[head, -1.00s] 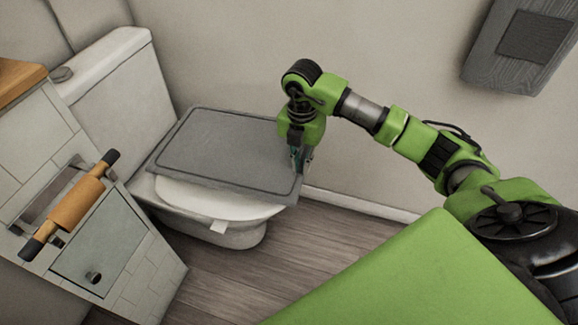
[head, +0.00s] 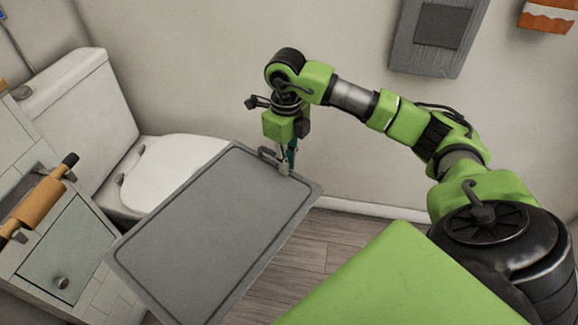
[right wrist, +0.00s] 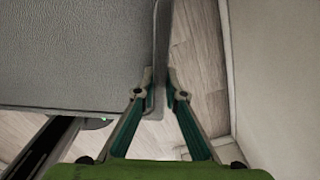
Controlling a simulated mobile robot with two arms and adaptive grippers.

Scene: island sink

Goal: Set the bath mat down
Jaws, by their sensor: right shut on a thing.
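The bath mat (head: 215,230) is a grey rectangle with a darker border line, held flat and stiff in front of the toilet. My right gripper (head: 285,168) is shut on the mat's edge near its far right corner. In the right wrist view the mat (right wrist: 75,50) fills the upper left, and its edge runs between the two fingers of my right gripper (right wrist: 160,95). Wood floor shows beyond the edge, so the mat looks raised above the floor. My left gripper is not in view.
The white toilet (head: 165,170) stands behind the mat at left. A tiled cabinet (head: 60,250) with a wooden roller holder (head: 40,200) is at the left edge. Wood floor (head: 300,245) is free right of the mat. A grey panel (head: 435,35) hangs on the wall.

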